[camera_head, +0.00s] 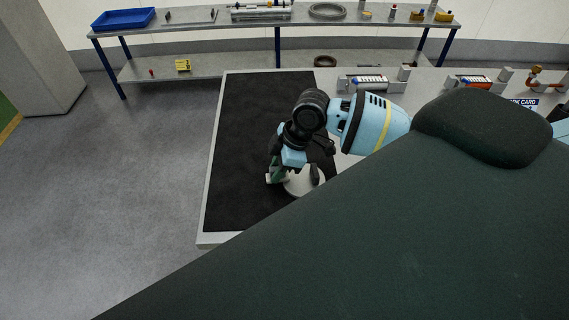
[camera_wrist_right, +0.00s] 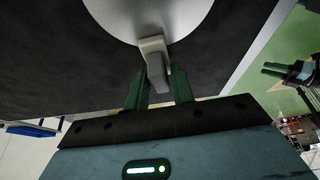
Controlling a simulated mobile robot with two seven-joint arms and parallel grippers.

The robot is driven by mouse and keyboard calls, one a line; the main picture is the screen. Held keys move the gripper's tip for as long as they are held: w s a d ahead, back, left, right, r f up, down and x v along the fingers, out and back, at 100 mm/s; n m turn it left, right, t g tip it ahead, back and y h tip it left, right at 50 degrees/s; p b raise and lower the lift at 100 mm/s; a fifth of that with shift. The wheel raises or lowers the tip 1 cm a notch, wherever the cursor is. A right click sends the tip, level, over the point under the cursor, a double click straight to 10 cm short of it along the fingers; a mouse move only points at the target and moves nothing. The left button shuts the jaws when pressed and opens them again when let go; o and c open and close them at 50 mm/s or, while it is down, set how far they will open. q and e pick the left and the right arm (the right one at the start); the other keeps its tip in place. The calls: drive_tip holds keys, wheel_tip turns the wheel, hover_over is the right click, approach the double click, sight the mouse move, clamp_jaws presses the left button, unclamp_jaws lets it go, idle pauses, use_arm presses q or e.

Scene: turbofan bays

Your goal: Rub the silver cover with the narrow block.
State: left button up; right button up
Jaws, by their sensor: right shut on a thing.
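The silver cover (camera_head: 303,183) is a round pale disc on the black mat (camera_head: 240,130), partly hidden by my right arm and the dark foreground shape. Its smooth face fills the top of the right wrist view (camera_wrist_right: 150,12). My right gripper (camera_head: 276,174) is at the cover's left edge. Its green fingers (camera_wrist_right: 160,85) are shut on the narrow block (camera_wrist_right: 155,60), a small grey piece. The block's far end overlaps the cover's rim in the wrist view; I cannot tell if they touch. My left gripper (camera_wrist_right: 272,70) shows at the right of the wrist view, its fingers apart.
The mat lies on a grey worktable (camera_head: 222,238). Cylindrical parts in holders (camera_head: 370,83) stand along its far right side. A rear bench (camera_head: 190,20) carries a blue tray (camera_head: 123,19) and a ring (camera_head: 327,10). The mat's left part is clear. A large dark shape covers the lower right.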

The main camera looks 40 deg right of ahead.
drive_tip(key=shift+w+a, duration=0.15)
drive_tip(key=shift+a, duration=0.05)
drive_tip(key=shift+r, duration=2.95)
drive_tip(key=shift+r, duration=0.2)
drive_tip(key=shift+r, duration=1.35)
